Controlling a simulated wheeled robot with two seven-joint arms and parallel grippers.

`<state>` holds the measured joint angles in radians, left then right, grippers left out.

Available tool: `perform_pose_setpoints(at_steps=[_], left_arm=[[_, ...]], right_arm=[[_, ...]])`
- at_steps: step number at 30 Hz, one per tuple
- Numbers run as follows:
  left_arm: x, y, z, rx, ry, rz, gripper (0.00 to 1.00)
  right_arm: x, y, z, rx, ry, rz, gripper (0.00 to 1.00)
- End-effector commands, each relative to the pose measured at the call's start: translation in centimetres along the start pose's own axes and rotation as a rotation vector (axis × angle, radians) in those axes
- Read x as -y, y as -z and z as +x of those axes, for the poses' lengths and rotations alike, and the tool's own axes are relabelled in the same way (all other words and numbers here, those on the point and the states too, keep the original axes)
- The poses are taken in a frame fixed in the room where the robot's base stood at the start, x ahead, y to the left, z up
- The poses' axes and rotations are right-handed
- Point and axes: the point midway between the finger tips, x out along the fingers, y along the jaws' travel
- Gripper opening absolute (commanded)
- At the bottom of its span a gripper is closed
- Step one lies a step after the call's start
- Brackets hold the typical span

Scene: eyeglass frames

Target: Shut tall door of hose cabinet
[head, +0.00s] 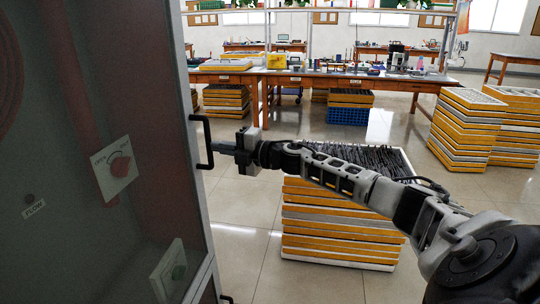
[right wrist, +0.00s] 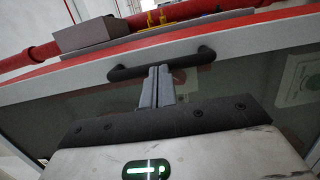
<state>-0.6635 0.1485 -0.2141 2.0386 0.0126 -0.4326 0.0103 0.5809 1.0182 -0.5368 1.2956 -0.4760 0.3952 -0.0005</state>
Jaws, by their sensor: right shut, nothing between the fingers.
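The tall hose cabinet's glazed door (head: 150,110) fills the left of the head view, with a pale frame and a dark upright handle (head: 203,141) on its right edge. How far the door stands from its frame is not clear. My right gripper (head: 229,149) is shut and empty, its fingertips at the handle. In the right wrist view its closed fingers (right wrist: 157,84) point at the middle of the dark handle (right wrist: 160,63), very close; contact is unclear. My left gripper is not in view.
Through the glass show a red knob panel (head: 115,166) and a red hose (head: 8,65). A stack of yellow and white trays (head: 340,235) stands under my right arm. Workbenches (head: 340,82) and more tray stacks (head: 465,130) are farther back, with open tiled floor between.

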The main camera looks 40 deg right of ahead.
Motion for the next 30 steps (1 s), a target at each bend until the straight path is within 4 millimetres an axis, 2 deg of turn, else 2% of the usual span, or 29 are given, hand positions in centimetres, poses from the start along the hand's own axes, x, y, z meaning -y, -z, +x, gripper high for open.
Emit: perform_pose_setpoints(at_steps=[1, 8, 18, 30], left_arm=[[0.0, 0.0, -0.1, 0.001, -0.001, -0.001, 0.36], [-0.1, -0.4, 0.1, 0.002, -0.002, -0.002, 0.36], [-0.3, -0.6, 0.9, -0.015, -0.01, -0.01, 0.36], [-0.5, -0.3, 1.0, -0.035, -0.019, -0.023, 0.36]], right_arm=[[-1.1, 0.5, 0.7, -0.003, -0.027, 0.002, 0.0], [-0.9, 0.5, -0.3, -0.004, -0.028, 0.002, 0.0], [-0.2, 0.2, -6.3, 0.002, -0.014, 0.001, 0.0], [-0.2, 0.2, -10.4, 0.002, -0.011, 0.004, 0.0]])
